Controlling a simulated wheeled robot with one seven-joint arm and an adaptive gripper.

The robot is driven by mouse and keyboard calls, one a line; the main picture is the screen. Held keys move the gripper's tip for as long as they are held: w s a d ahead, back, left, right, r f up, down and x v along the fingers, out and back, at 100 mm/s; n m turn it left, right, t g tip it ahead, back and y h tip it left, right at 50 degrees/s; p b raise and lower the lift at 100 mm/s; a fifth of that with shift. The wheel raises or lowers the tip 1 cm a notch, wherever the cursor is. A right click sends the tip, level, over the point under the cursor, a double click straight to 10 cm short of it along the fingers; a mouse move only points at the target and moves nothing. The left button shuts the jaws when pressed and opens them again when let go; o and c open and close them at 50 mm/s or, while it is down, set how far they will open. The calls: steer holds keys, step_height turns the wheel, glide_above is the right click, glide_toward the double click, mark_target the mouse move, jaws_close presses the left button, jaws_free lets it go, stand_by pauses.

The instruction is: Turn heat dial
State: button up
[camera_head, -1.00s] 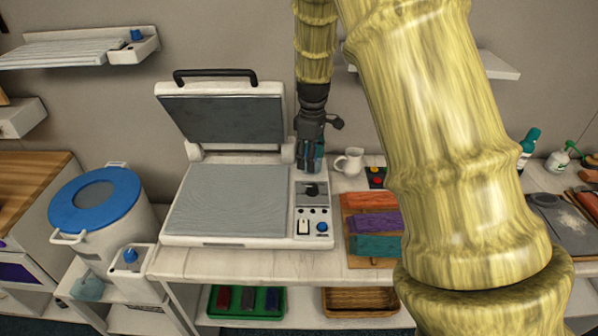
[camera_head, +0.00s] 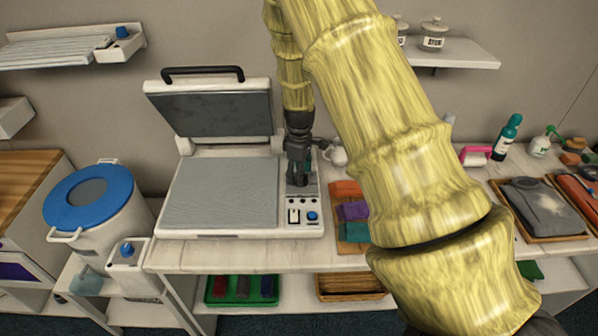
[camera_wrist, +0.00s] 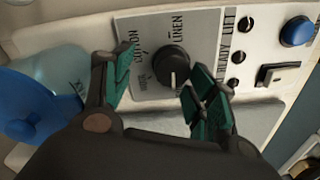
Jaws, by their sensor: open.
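The heat dial (camera_wrist: 171,66) is a round black knob with a pale pointer line, on a light panel with printed words that include "LINEN". It belongs to the heat press (camera_head: 222,192), whose hinged lid (camera_head: 215,108) stands open. My gripper (camera_wrist: 157,88) is open, with green-padded fingers on either side of the dial in the wrist view. No contact between pads and dial is clear. In the head view my gripper (camera_head: 299,178) points down over the press's control panel and hides the dial.
A blue round button (camera_wrist: 296,31) and a rocker switch (camera_wrist: 277,74) sit on the same panel. A white jug (camera_head: 337,156) stands close to the gripper. Folded coloured cloths (camera_head: 350,211) lie right of the press. A blue-lidded tub (camera_head: 88,196) stands left.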

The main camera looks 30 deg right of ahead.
mark_target(304, 175)
steer(key=shift+s, duration=0.55)
steer(key=shift+s+r, duration=0.65)
steer(key=shift+s, duration=0.25)
steer(key=shift+w+a+f, duration=0.1)
steer(key=shift+w+f, duration=0.55)
steer(key=shift+w, duration=0.15)
steer(key=c, duration=0.6)
steer(key=shift+w, duration=0.15)
steer(key=c, duration=0.3)
steer(key=shift+s+r, duration=0.2)
steer(key=shift+s, duration=0.1)
steer(key=shift+c, duration=0.8)
